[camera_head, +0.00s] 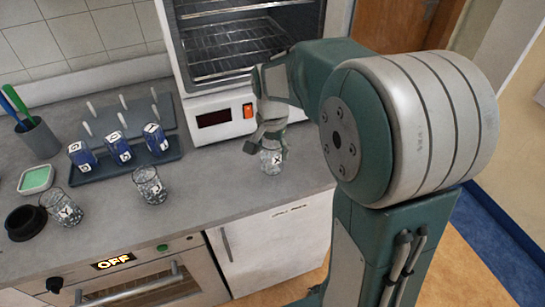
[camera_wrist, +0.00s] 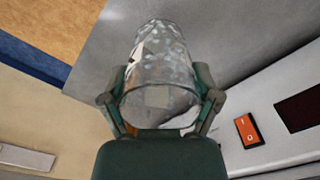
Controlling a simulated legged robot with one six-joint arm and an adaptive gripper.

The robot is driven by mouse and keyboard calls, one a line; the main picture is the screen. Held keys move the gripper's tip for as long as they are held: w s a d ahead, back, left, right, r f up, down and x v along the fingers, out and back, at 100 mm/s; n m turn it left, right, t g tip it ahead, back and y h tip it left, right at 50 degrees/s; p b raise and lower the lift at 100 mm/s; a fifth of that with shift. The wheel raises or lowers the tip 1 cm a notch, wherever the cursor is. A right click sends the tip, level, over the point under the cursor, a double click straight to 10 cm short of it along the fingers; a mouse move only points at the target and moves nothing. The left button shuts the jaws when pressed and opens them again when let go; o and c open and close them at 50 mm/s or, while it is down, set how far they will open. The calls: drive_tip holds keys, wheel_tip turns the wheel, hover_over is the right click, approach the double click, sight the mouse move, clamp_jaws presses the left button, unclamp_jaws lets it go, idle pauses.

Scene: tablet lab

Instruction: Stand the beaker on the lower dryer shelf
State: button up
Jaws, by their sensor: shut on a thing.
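My gripper (camera_head: 266,138) is shut on a clear glass beaker (camera_head: 271,161) marked X, in front of the dryer. In the wrist view the fingers (camera_wrist: 161,97) clasp the beaker (camera_wrist: 160,60) from both sides near its rim. The beaker looks roughly upright in the head view; whether its base touches the counter I cannot tell. The white dryer (camera_head: 220,105) stands at the back of the counter with its chamber open. A wire shelf (camera_head: 235,66) shows low in the chamber, and another rack (camera_head: 222,36) is above it. My arm hides the chamber's right side.
Two more glass beakers, one marked Y (camera_head: 66,212) and one in mid-counter (camera_head: 150,188), stand to the left. A pegged rack (camera_head: 125,166) holds blue blocks. A pen cup (camera_head: 38,138), green dish (camera_head: 36,179) and black cup (camera_head: 25,222) are farther left. Counter (camera_head: 215,185) is clear between.

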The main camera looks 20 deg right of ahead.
sight(272, 159)
drive_tip(key=shift+w+f, duration=0.45)
drive_tip(key=shift+f, duration=0.15)
drive_tip(key=shift+w+d+f, duration=0.1)
drive_tip(key=shift+d+f, duration=0.05)
drive_tip(key=shift+f, duration=0.7)
drive_tip(key=shift+w+d+f, duration=0.1)
drive_tip(key=shift+d+f, duration=0.05)
drive_tip(key=shift+f, duration=0.7)
drive_tip(key=shift+f, duration=0.1)
drive_tip(key=o, duration=1)
drive_tip(key=shift+a, duration=0.2)
drive_tip(key=shift+c, duration=0.2)
